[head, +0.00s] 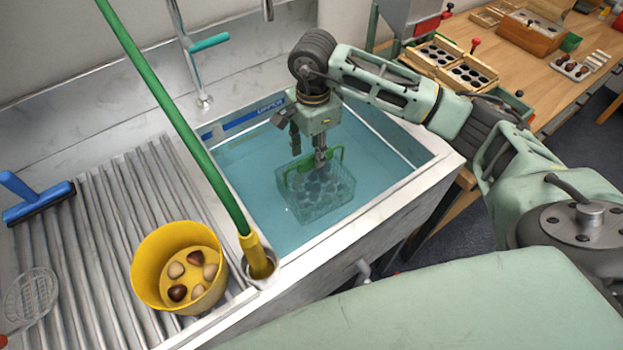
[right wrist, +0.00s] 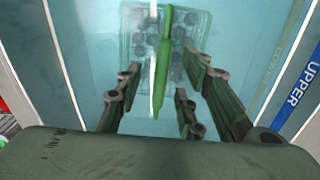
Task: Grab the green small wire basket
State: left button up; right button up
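The green small wire basket (head: 322,208) sits in the water of the sink, with several dark round things inside. In the right wrist view the handle (right wrist: 163,65) runs between the open fingers (right wrist: 160,85), with a gap on each side. The basket (right wrist: 140,45) shows beyond it, blurred by the water. My left gripper is not in view.
The sink rim (head: 375,198) surrounds the basket. A yellow bucket (head: 150,265) with several chestnuts, a blue squeegee (head: 38,205) and a strainer (head: 30,298) are on the ribbed drainboard. A tap (head: 190,55) stands behind.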

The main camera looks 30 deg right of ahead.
notch_tip(320, 180, down, 4)
jog(key=shift+d+r+b, duration=0.15)
jog(key=shift+r+b, duration=0.1)
jog(key=shift+b, duration=0.65)
jog(key=f, duration=0.1)
jog(key=f+b, duration=0.2)
jog(key=f, duration=0.1)
jog(key=shift+w+d+f, duration=0.1)
jog(key=shift+w+d, duration=0.05)
jog(key=shift+d, duration=0.15)
jog(key=shift+c, duration=0.3)
grip_shut()
